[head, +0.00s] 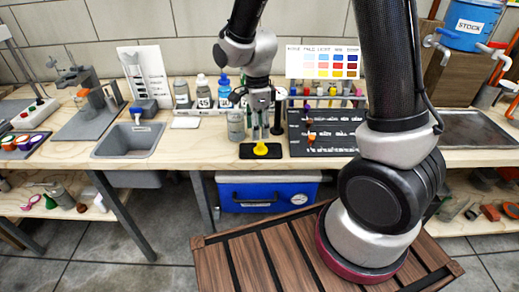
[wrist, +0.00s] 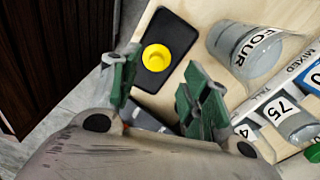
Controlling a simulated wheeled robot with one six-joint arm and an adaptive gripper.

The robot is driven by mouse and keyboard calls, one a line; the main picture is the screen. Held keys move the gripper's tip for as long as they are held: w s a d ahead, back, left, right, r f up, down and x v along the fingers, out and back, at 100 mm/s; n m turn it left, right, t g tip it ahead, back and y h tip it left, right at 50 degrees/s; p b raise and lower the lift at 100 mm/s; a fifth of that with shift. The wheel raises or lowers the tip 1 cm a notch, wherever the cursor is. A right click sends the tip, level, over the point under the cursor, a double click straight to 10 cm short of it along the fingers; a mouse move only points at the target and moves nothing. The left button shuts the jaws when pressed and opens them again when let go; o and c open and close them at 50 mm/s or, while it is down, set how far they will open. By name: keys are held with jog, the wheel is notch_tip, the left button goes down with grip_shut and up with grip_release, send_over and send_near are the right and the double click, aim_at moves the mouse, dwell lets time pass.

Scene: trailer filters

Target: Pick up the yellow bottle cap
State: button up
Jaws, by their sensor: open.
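The yellow bottle cap (head: 261,149) rests on a black rectangular pad (head: 246,153) near the front edge of the wooden bench. In the wrist view the cap (wrist: 157,57) looks round with a recessed centre, and nothing covers it. My gripper (head: 265,133) points down above the pad, just behind or over the cap; the head view does not show the exact gap. In the wrist view my gripper (wrist: 160,88) has its green-padded fingers spread apart, with nothing between them. The cap appears beyond the fingertips, apart from them.
A grey jar labelled FOUR (wrist: 243,50) stands close beside the pad. More labelled bottles (head: 204,95) stand behind it. A black board (head: 325,140) with small items lies to the right of the pad. A sink (head: 128,140) is at the left. Bare bench lies left of the pad.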

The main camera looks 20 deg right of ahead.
aim_at(260, 144)
jog(key=f, duration=0.6)
jog(key=shift+s+d+f, duration=0.15)
jog(key=shift+d, duration=0.25)
jog(key=c, duration=0.8)
